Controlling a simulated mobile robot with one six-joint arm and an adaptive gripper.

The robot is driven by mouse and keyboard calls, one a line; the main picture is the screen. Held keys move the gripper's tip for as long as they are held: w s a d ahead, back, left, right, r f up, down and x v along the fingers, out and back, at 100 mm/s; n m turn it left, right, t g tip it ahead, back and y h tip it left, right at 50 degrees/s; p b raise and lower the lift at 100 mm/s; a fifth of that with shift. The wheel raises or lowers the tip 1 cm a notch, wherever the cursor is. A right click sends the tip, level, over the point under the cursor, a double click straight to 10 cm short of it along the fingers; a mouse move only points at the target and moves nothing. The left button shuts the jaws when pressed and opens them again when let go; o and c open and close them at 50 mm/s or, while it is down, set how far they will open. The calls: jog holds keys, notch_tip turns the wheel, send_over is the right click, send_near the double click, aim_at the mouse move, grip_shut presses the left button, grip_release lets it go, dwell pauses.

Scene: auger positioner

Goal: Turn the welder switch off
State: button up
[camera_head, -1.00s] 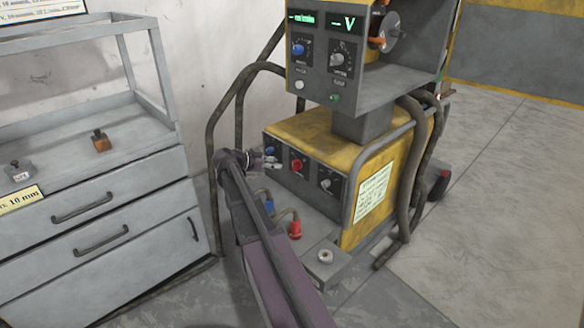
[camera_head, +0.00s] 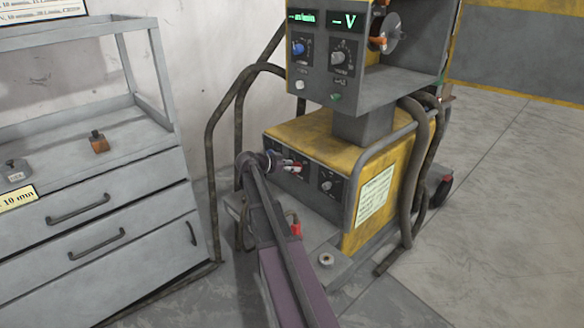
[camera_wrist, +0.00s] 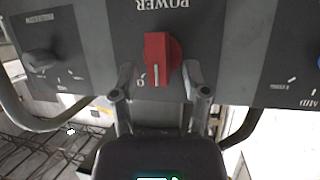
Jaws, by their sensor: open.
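The welder (camera_head: 300,130) is a yellow and grey machine with a dark front panel. Its red power switch (camera_wrist: 160,58) sits under an upside-down POWER label in the wrist view, with a white line at its lower end. A 0 mark (camera_wrist: 140,80) lies just left of that lower end. My gripper (camera_wrist: 158,84) is open, one fingertip on each side of the switch's lower end; I cannot tell whether they touch it. In the head view, my gripper (camera_head: 289,164) is at the panel and partly covers the switch.
A dark knob (camera_head: 325,184) is right of my gripper on the panel. Thick cables (camera_head: 215,150) loop at the left. A grey drawer cabinet (camera_head: 95,215) stands left. The floor at right is clear.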

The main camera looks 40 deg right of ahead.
grip_shut()
jog(key=shift+w+n+g+h+b, duration=0.25)
jog(key=shift+n+g+h+b, duration=0.15)
jog(key=shift+n+g+b, duration=0.9)
grip_release()
jog(key=shift+f, duration=0.1)
